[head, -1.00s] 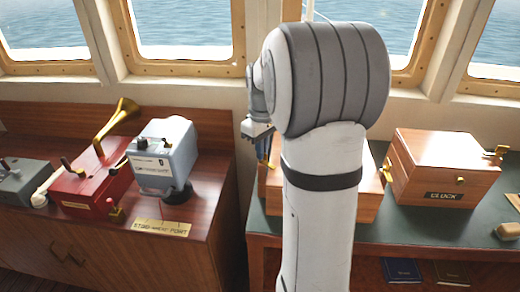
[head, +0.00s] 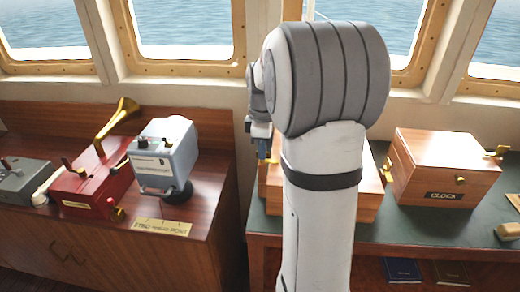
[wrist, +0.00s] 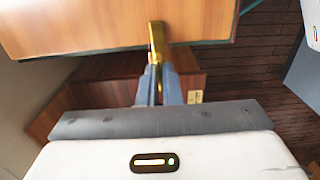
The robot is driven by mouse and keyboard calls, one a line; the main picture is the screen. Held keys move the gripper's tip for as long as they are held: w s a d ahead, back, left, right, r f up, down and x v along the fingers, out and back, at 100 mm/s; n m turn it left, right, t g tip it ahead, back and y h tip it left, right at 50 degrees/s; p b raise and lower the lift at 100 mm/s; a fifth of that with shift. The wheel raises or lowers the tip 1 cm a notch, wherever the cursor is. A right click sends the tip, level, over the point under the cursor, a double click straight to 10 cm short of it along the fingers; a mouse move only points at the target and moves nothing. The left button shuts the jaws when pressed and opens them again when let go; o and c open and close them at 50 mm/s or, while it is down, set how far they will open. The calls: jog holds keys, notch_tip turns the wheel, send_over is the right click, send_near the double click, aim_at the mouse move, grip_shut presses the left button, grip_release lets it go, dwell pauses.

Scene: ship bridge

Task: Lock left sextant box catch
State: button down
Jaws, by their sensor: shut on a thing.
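The sextant box (head: 368,195) is a wooden box on the green-topped desk, mostly hidden behind my arm in the head view. Its wooden face fills the top of the wrist view (wrist: 90,25). A brass catch (wrist: 157,38) sticks out from the box's edge there. My gripper (wrist: 158,78) is shut on this catch, with a blue-grey finger on each side. In the head view my gripper (head: 263,150) is at the left side of the box, partly hidden by my arm. Whether the catch is locked I cannot tell.
A wooden box labelled CLOCK (head: 445,165) with brass catches stands to the right. On the left cabinet are a grey-blue device (head: 162,155), a red box (head: 95,185) and a brass horn (head: 117,120). A gap separates cabinet and desk.

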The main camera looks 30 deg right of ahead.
jog(key=shift+w+r, duration=0.1)
jog(key=shift+r, duration=0.05)
jog(key=c, duration=1.6)
grip_release()
notch_tip(320, 180, up, 8)
jog(key=shift+f, duration=0.2)
